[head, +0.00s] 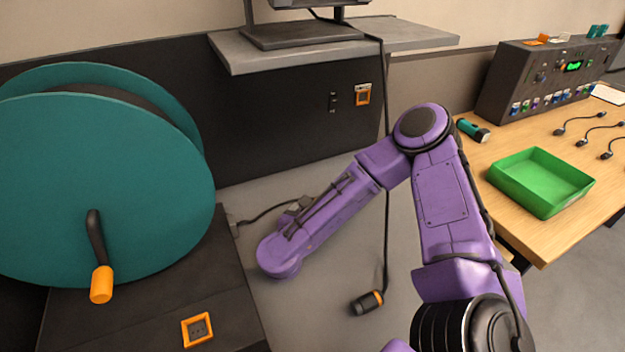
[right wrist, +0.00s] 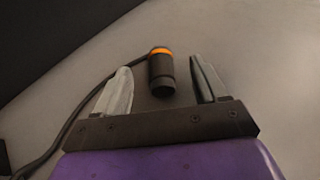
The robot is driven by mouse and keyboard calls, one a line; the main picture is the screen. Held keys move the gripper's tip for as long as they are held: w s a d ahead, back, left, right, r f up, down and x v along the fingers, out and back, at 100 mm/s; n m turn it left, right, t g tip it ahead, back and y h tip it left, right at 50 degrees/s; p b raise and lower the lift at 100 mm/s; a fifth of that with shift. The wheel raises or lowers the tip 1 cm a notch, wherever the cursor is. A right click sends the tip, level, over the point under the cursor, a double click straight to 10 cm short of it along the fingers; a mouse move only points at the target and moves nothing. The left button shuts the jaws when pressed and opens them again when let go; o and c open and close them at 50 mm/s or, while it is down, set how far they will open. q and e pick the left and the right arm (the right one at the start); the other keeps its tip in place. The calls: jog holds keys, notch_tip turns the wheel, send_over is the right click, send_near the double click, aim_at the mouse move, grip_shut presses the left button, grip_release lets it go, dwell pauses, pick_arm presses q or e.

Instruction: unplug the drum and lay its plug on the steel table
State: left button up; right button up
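A teal drum (head: 105,185) with an orange-gripped crank stands at the left of the head view. A dark cable leaves its base and runs right, under my right gripper (head: 300,204). In the right wrist view a dark plug with an orange band (right wrist: 161,72) lies on the grey steel table (right wrist: 225,45), its cable curving off to the left. It looks like the drum's plug, out of any socket. My right gripper (right wrist: 160,82) is open, a finger on each side of this plug with gaps between. My arm mostly hides the plug in the head view. My left gripper is out of view.
Another orange-banded plug (head: 367,302) is on the table, on the cable from the monitor shelf (head: 400,38). Orange-framed sockets are on the drum's base (head: 197,330) and wall (head: 363,94). A green tray (head: 540,182) stands on the wooden desk at right.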

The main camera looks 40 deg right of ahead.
jog(key=b+v, duration=0.1)
jog(key=v, duration=0.9)
jog(key=shift+a+b, duration=0.1)
jog(key=shift+b, duration=0.3)
jog(key=shift+s+a, duration=0.1)
jog(key=shift+s, duration=0.05)
